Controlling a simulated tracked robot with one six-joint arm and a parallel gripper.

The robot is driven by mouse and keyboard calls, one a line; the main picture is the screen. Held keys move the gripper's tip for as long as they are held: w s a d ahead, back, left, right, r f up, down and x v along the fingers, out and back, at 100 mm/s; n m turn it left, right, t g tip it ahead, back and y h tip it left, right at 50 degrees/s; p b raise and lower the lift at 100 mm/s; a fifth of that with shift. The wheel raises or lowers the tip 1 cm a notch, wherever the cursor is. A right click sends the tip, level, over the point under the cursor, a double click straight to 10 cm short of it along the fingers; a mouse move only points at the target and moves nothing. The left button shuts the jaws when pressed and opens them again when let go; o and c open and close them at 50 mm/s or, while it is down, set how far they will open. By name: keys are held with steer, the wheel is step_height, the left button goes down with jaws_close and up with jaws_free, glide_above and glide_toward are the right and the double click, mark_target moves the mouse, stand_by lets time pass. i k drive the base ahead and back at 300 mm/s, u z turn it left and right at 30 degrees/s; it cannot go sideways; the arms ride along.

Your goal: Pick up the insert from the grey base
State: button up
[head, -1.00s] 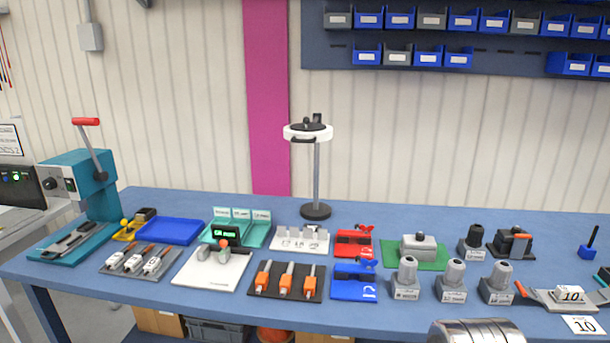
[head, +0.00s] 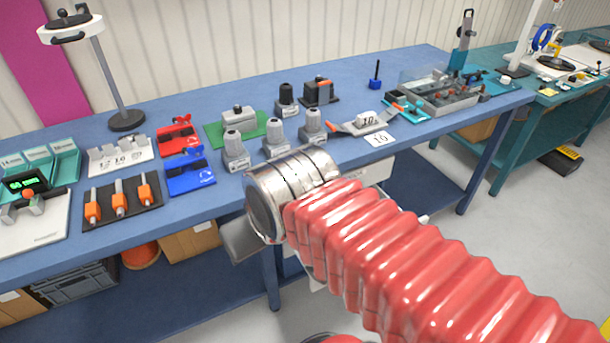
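A white-grey block marked 10 (head: 367,121) sits on a flat light grey base (head: 345,131) on the blue bench, right of centre. An orange-tipped handle (head: 334,127) sticks out at the base's left end. The block looks like the insert, though its shape is too small to tell exactly. A white card marked 10 (head: 379,139) lies in front of the base. My arm, with red bellows and a metal joint, crosses the lower middle, in front of the bench. My gripper's fingers do not show, and nothing of mine touches the block.
Several grey posts on square bases, including a near one (head: 235,155), stand left of the grey base. A tool with a dark body (head: 319,92) stands behind. A clear-sided tray (head: 440,95) is to the right. A bare strip of bench lies behind the block.

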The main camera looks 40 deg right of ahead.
mark_target(368, 117)
steer(key=z, duration=1.55)
steer(key=k, duration=0.15)
steer(key=z, duration=0.2)
